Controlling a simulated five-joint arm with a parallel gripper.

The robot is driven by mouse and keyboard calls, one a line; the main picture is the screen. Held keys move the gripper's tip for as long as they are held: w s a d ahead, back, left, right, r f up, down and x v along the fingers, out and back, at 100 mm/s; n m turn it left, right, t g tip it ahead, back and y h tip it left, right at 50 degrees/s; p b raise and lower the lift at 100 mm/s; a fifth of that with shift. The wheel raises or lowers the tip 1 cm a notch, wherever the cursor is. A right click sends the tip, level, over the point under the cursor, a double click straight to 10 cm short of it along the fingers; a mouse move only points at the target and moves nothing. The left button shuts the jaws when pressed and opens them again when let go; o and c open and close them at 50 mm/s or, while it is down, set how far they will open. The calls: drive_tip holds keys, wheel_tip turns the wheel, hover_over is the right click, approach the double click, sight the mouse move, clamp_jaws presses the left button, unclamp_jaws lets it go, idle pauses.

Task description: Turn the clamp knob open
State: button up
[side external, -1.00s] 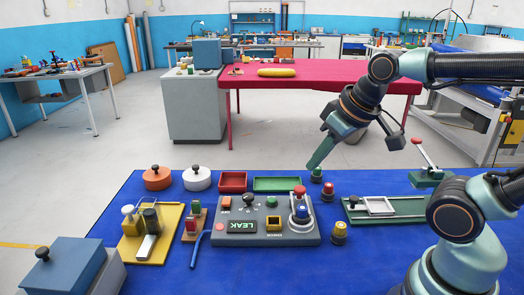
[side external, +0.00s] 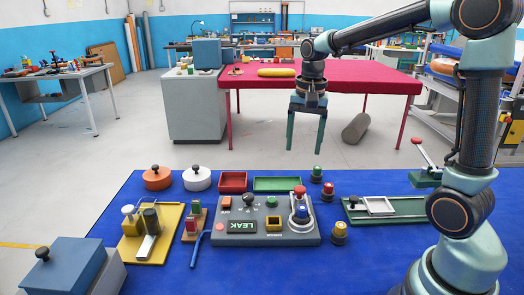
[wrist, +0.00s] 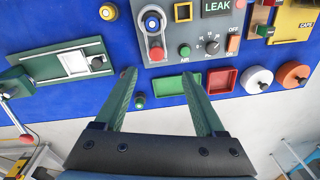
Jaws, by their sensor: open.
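The grey control panel (side external: 262,238) stands on the blue table and carries a lit LEAK display. At its right end a silver bracket holds a blue piece (wrist: 152,22) with a red-capped knob (side external: 299,190) beside it. The red knob also shows in the wrist view (wrist: 156,54). A black knob (side external: 248,199) stands on the panel's left part. No label shows which one is the clamp knob. My gripper (side external: 305,148) is open and empty, pointing down, high and apart from the panel.
Red (side external: 233,181) and green (side external: 277,184) trays and small coloured buttons lie behind the panel. A green slide fixture (side external: 408,216) and a red-handled lever (side external: 424,152) are to the right. A yellow fixture (side external: 150,235) and blue-lidded box (side external: 70,270) are to the left.

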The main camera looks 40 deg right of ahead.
sight(300, 188)
drive_tip(key=f, duration=0.4)
drive_tip(key=d+f+m, duration=0.1)
drive_tip(key=f, duration=0.4)
drive_tip(key=w+f+m, duration=0.1)
drive_tip(key=f, duration=0.3)
drive_tip(key=shift+w+d+f+g, duration=0.1)
drive_tip(key=shift+d+f+g, duration=0.2)
drive_tip(key=shift+f+g, duration=0.1)
clamp_jaws()
